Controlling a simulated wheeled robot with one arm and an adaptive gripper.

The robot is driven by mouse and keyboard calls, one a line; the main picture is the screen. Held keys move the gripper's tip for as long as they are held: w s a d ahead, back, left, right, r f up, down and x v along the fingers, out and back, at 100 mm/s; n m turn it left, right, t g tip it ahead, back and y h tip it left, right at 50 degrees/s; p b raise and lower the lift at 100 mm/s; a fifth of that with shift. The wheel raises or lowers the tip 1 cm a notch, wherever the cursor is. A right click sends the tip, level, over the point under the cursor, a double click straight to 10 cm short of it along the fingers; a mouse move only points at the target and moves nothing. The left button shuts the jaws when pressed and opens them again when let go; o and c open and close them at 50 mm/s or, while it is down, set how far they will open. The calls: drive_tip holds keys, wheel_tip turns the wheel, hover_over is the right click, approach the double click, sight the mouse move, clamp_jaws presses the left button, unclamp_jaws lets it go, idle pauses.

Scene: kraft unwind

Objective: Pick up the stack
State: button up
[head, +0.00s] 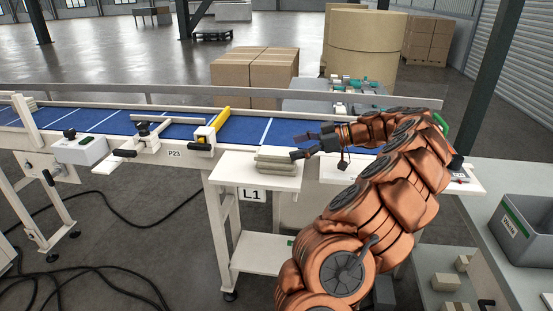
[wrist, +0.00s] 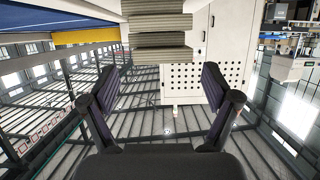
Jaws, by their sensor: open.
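The stack (head: 276,164) is several flat grey-beige pieces lying on a small white shelf (head: 232,172) marked L1, at the front of the conveyor. In the wrist view the stack (wrist: 160,30) shows its layered edges at top centre, beyond the fingers. My gripper (head: 301,146) is just right of the stack in the head view, with its fingers apart and pointing towards it. In the wrist view my gripper (wrist: 160,85) is open, with nothing between the dark fingers. The stack appears apart from both fingers.
A blue conveyor (head: 105,122) with a yellow bar (head: 219,124) runs behind the shelf. A grey crate (head: 525,220) stands on a bench at right. Cardboard boxes (head: 253,72) and large kraft rolls (head: 362,50) stand behind. Dark cables lie on the floor at left.

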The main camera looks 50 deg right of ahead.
sight(280, 150)
drive_tip(key=p+x, duration=0.1)
drive_tip(key=x, duration=0.2)
drive_tip(key=shift+w+a+r+p, duration=0.1)
drive_tip(key=shift+w+a+p, duration=0.15)
drive_tip(key=shift+w+p, duration=0.15)
drive_tip(key=shift+w+a+f, duration=0.1)
drive_tip(key=shift+w+f, duration=0.1)
drive_tip(key=shift+f, duration=0.05)
drive_tip(key=c, duration=1.3)
drive_tip(key=shift+r, duration=0.1)
drive_tip(key=shift+c, duration=0.2)
